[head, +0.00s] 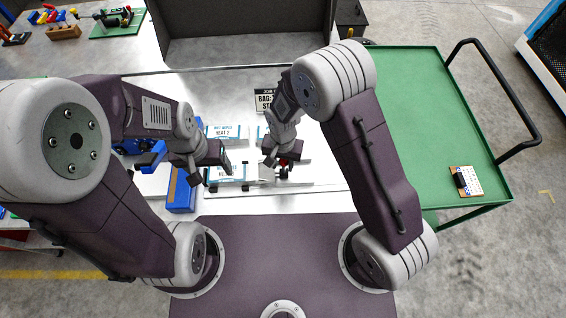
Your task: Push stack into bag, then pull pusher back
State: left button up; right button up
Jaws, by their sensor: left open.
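My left gripper (205,180) is open, at the left end of a white pack with a blue-edged label (228,172). I cannot tell whether it touches the pack. A similar pack labelled "wet wipes" (222,132) lies just beyond. My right gripper (277,162) is over the white work surface, right of the near pack. A small red and black part (284,171), perhaps the pusher's handle, shows right at its fingers. The fingers are too small and overlapped to show whether they hold it. The bag's mouth cannot be made out.
A blue block (182,193) stands left of the near pack. A black sign (266,100) stands behind the packs. A dark grey open bin (245,48) is at the back. A green cart (424,110) with a black handle stands at right, mostly bare.

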notch_tip(320, 180, up, 9)
jog(key=shift+r+b, duration=0.1)
jog(key=shift+b, duration=0.5)
jog(key=shift+d, duration=0.1)
